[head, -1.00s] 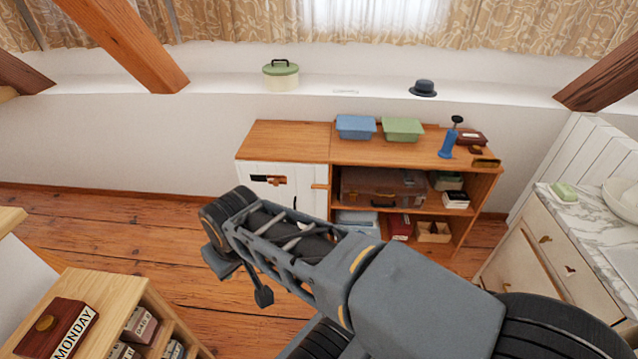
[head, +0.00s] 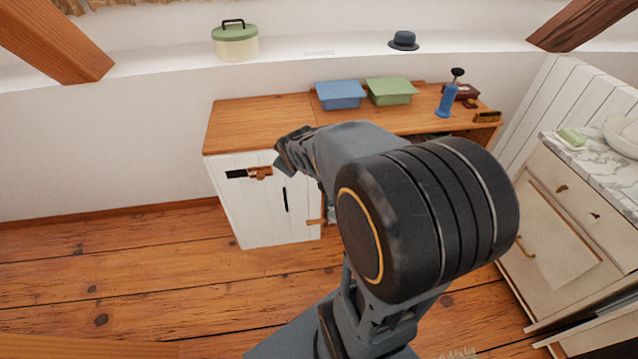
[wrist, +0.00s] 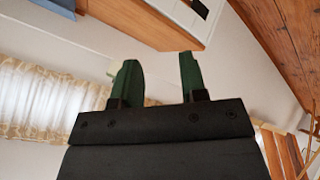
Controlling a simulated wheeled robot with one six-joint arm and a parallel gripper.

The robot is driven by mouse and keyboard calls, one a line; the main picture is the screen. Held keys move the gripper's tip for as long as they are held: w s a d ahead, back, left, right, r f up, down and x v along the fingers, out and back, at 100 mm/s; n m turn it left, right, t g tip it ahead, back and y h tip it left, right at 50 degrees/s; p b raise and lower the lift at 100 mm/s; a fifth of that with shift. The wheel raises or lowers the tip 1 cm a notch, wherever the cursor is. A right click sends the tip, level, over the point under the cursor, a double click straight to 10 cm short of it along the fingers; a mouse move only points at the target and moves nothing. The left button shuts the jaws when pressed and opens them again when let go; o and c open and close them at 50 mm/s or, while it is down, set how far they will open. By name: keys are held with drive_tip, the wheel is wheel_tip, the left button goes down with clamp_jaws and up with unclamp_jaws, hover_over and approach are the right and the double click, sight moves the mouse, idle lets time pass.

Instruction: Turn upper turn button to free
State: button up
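The white cupboard door (head: 262,215) is on the left part of the wooden cabinet in the head view. A small wooden turn button (head: 314,222) shows low on the door's right edge. The upper turn button is hidden behind my arm in the head view, and I cannot make it out in the wrist view. My gripper (head: 291,152) is near the cabinet's top front edge. In the wrist view, the two green fingers of my gripper (wrist: 158,76) are apart with nothing between them. A cabinet corner (wrist: 180,35) shows beyond them.
A brown-and-black slide piece (head: 252,173) and a dark vertical handle (head: 285,199) are on the door. Blue (head: 340,95) and green (head: 391,91) bins and a blue pump (head: 447,97) stand on top. The floor (head: 130,270) at left is clear.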

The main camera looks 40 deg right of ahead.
drive_tip(key=w+d+f+n+t+b, duration=0.35)
drive_tip(key=w+d+f+b, duration=0.25)
drive_tip(key=d+f, duration=0.5)
drive_tip(key=d+f+n+t+y+b, duration=0.1)
drive_tip(key=d+f+n+t+b, duration=0.3)
drive_tip(key=f, duration=0.7)
drive_tip(key=d+f+n+t+y+b, duration=0.15)
drive_tip(key=d+f+n+b, duration=0.4)
drive_tip(key=f, duration=0.55)
drive_tip(key=w+b, duration=0.2)
drive_tip(key=w, duration=1)
drive_tip(key=shift+w+r+t+h, duration=0.15)
drive_tip(key=shift+w+t+h, duration=0.15)
drive_tip(key=shift+w+h, duration=0.05)
clamp_jaws()
